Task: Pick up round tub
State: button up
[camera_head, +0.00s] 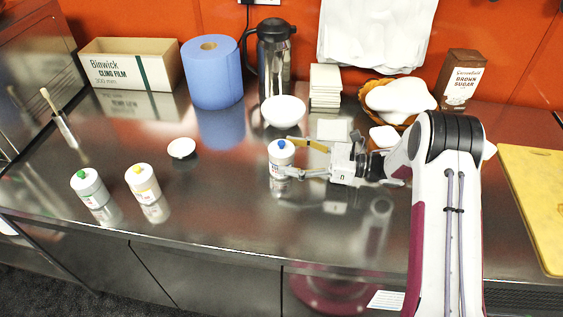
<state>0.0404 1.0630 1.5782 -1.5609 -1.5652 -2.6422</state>
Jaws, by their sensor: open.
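A white round tub with a blue knob on its lid (279,155) stands upright on the steel counter, right of the picture's middle left. My gripper (289,157) is open, low over the counter and pointing left. One finger is on the far side of this tub and the other on its near side. I cannot tell whether either finger touches it. Two similar white tubs stand at the left front, one with a green knob (90,187) and one with a yellow knob (143,183).
A white bowl (284,111) stands just behind the blue-knobbed tub, with a steel flask (273,62) farther back. A small white dish (181,148) lies to the left. A bread basket (371,102), brown sugar box (462,80) and yellow board (532,190) are right. The front middle counter is clear.

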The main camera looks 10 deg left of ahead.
jog(key=shift+a, duration=0.6)
jog(key=c, duration=1.4)
